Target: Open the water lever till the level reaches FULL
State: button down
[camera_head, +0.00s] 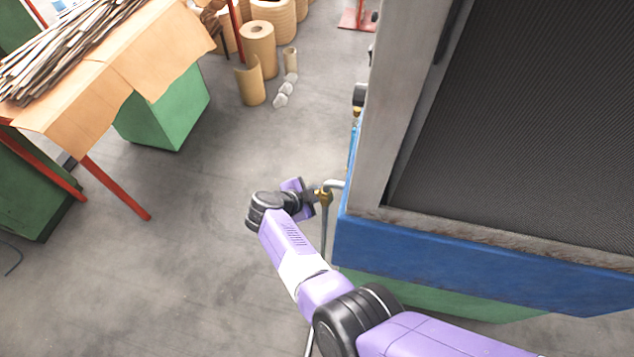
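A brass valve (324,196) sits on a pale pipe (335,184) that comes out from the left side of the large blue and grey machine (470,245). A thin pipe runs down below the valve. My gripper (311,197) is at the valve, on its left side, with its dark fingers touching or very close to it. The fingers are small here, and I cannot tell whether they are open or shut on the lever. The lever itself is not clearly visible. No level gauge or FULL mark shows in this view.
The machine with its dark mesh panel (520,110) fills the right side. A table with cardboard (130,60) and stacked strips stands at upper left, beside a green box (165,110). Cardboard rolls (258,45) stand at the back.

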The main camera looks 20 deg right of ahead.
jog(key=shift+s+a+p, duration=0.15)
jog(key=shift+p, duration=0.25)
jog(key=shift+f+g+y, duration=0.1)
jog(key=shift+g+y, duration=0.2)
jog(key=c, duration=1.3)
grip_release()
jog(key=shift+f+b, duration=0.2)
jog(key=shift+b, duration=0.2)
